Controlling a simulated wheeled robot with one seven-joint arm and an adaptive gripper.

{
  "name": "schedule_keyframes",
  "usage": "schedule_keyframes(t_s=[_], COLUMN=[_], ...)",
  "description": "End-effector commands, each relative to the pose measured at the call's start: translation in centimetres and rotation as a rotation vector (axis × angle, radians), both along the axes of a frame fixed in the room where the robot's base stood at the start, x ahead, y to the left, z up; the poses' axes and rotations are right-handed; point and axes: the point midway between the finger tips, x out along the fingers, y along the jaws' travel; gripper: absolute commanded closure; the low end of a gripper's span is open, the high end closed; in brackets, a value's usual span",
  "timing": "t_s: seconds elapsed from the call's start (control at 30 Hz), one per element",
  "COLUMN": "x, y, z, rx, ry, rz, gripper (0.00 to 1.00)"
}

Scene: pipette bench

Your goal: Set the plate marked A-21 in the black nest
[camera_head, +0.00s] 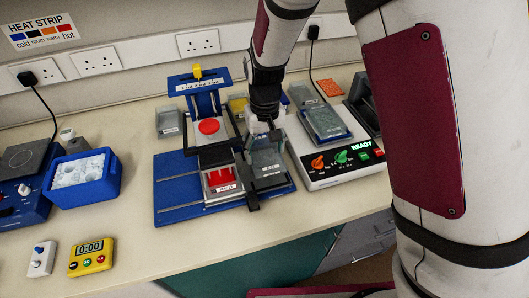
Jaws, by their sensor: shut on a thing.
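My gripper (264,127) points down over the right part of the blue board (180,213). It is shut on a grey, see-through plate (266,160) with a white label too small to read, so I cannot confirm A-21. The plate is at or just above a dark frame (272,184) on the board, which looks like the black nest. I cannot tell whether the plate touches it. My gripper and wrist hide the plate's far side.
Left of the plate stands a labelled tray with a red block (221,177). Behind it is a blue stand with a red disc (209,126). A device reading READY (345,158) carries another plate (326,122) at right. A blue ice box (84,178) and yellow timer (91,257) are left.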

Motion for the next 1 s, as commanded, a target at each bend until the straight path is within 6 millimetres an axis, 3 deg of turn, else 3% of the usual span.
schedule_keyframes(t_s=[0.17,0.4,0.83,0.87,0.93,1.0], x=[0.0,-0.1,0.0,0.0,0.0,0.0], y=[0.0,0.0,0.0,0.0,0.0,0.0], z=[-1.1,-4.0,-4.6,-4.6,-4.6,-4.6], rx=[0.0,-0.001,0.0,0.0,0.0,0.0], ry=[0.001,0.002,-0.001,-0.001,-0.001,-0.001], rz=[-0.001,0.0,-0.001,0.0,0.0,0.0], gripper=[0.63,0.63,0.63,0.33,0.18,0.16])
